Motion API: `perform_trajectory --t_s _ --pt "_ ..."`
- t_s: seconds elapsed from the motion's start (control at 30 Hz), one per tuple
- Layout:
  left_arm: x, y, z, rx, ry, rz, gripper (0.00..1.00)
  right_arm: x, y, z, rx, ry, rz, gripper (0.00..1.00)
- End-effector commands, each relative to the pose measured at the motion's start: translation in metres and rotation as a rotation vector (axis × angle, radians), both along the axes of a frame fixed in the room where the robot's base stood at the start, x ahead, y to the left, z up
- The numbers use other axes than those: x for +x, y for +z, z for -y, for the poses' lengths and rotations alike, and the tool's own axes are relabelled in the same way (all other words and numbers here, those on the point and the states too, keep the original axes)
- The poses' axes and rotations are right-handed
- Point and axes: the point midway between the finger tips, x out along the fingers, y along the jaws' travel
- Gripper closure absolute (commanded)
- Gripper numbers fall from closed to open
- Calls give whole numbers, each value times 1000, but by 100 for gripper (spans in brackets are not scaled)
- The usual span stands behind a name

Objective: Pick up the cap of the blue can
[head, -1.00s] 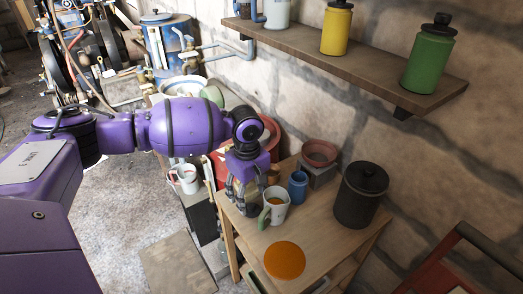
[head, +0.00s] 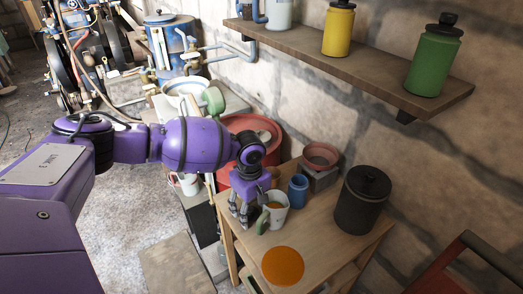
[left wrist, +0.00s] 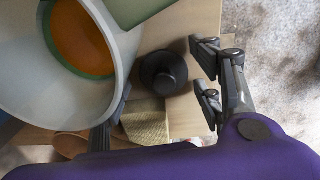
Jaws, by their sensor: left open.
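The blue can (head: 298,189) stands on the wooden table behind the mug, and no cap shows on it. A small black cap with a round knob (left wrist: 163,72) lies on the table in the left wrist view; it is hidden behind my gripper and the mug in the head view. My left gripper (head: 241,213) points down over the table's left side, just left of the mug. In the left wrist view my open left gripper (left wrist: 160,95) has the cap between its fingers, not gripped. Its left finger is partly hidden by the mug. My right gripper is not in view.
A pale mug (head: 277,212) with orange inside and a green handle stands close beside my gripper; it fills the upper left of the wrist view. An orange disc (head: 283,266) lies in front. A dark lidded pot (head: 362,200) stands at right. A shelf (head: 345,68) is above.

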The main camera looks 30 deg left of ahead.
Motion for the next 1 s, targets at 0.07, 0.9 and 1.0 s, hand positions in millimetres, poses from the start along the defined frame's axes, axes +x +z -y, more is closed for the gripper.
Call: perform_trajectory --t_s 0.07,0.9,1.0 --pt "0 0 0 0 0 0 40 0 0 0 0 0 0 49" --pt "0 16 0 0 1 1 75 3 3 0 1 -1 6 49" --pt "0 31 0 -1 0 3 75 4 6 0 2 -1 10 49"
